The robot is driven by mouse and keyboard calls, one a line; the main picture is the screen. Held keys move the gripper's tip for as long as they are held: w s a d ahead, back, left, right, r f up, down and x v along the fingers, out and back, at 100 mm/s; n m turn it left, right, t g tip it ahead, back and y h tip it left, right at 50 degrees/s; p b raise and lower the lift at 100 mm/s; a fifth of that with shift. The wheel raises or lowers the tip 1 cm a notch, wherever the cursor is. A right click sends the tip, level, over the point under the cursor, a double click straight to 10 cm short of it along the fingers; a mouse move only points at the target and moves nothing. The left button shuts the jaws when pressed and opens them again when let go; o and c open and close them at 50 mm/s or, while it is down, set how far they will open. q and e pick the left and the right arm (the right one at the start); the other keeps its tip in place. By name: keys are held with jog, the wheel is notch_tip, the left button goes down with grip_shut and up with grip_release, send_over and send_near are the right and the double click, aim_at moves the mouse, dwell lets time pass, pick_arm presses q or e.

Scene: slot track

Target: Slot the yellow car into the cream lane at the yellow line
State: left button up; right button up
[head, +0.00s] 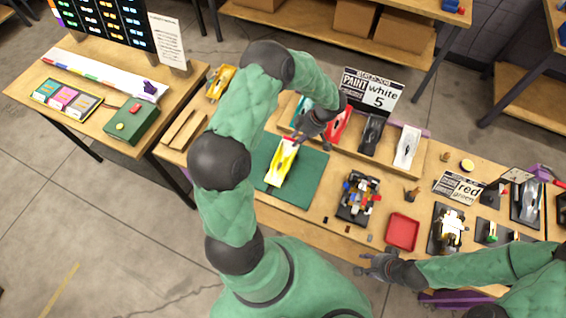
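A yellow car with a pale patch and a red tip (281,164) lies on the green mat (312,178) at the middle of the long bench. Another yellow car body (220,82) stands at the bench's far left end. My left gripper (309,138) is just right of and above the far end of the car on the mat; its finger gap is too small to read, and I cannot tell whether it touches the car. My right gripper (361,264) is open and empty at the bench's front edge. I cannot clearly identify the cream lane or yellow line.
On the left table are a long white strip with coloured marks (85,71), a purple item (150,87) and a green box (131,121). A rack of cars stands behind the mat. A part-built car (357,196) and red tray (402,232) are right of the mat.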

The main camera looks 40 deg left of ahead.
pick_arm(q)
jog(key=shift+a+f, duration=0.1)
jog(key=shift+f, duration=0.15)
jog(key=shift+r, duration=0.1)
grip_shut()
